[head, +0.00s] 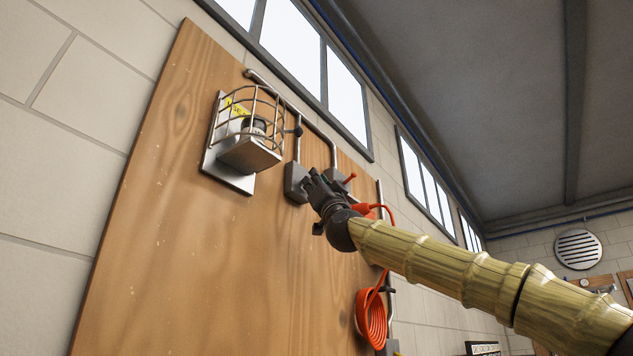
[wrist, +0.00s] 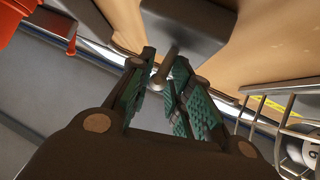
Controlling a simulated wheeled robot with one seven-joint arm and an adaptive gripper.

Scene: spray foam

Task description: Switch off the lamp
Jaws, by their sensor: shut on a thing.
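A wire-caged fixture (head: 243,150) with a grey housing and a yellow label is mounted on the wooden board (head: 215,260). I cannot tell whether it is lit. Its cage (wrist: 292,95) also shows at the right of the wrist view. To its right is a grey switch box (head: 294,185), partly beside my gripper (head: 316,178). In the wrist view, a short grey metal switch lever (wrist: 161,76) with a rounded end sticks out from a dark grey box (wrist: 187,18). My gripper (wrist: 160,88) has its green-padded fingers closed on both sides of this lever.
A second box with a red lever (head: 349,179) is just right of my gripper. Metal conduit (head: 310,122) runs between the fittings. An orange cable coil (head: 371,318) hangs below. The lower board is clear.

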